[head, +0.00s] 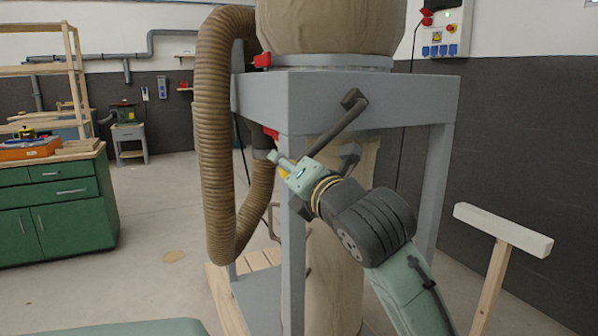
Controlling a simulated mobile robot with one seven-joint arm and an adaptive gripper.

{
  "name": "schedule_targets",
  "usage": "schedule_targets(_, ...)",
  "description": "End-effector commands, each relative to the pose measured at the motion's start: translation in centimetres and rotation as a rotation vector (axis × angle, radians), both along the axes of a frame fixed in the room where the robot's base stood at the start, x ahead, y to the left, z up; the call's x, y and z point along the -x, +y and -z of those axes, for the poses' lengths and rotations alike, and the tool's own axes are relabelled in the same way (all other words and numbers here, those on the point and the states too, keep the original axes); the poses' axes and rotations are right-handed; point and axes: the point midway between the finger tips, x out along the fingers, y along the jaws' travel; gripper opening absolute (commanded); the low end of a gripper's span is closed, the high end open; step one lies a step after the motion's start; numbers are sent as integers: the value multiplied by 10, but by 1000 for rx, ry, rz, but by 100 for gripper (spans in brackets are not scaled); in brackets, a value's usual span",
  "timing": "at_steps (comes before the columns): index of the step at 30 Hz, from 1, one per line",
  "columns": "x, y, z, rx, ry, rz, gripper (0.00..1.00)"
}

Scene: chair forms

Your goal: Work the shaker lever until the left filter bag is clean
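One tan filter bag (330,25) shows at the top, cut off by the picture's edge, above a round collar on the grey frame (350,88). Its cloth looks plain, and I cannot tell how much dust it holds. A dark lever (338,125) slants down and left from a square block on the frame's front. My gripper (279,160) is at the frame's front left post, near the lever's lower end. I cannot tell whether it touches the lever. The fingers are small and partly hidden, so their opening is unclear. A second filter bag is not visible.
A tan lower bag (335,265) hangs inside the frame, behind my arm. A ribbed hose (213,135) loops down on the left. A wooden T-shaped stand (500,232) is at right. A green cabinet (60,205) stands far left, with open floor between.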

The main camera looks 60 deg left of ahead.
Motion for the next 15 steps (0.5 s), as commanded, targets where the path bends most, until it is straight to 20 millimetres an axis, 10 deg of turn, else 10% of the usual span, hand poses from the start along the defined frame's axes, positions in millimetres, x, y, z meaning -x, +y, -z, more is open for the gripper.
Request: schedule_targets(15, 9, 1, -9, 1, 1, 0, 40)
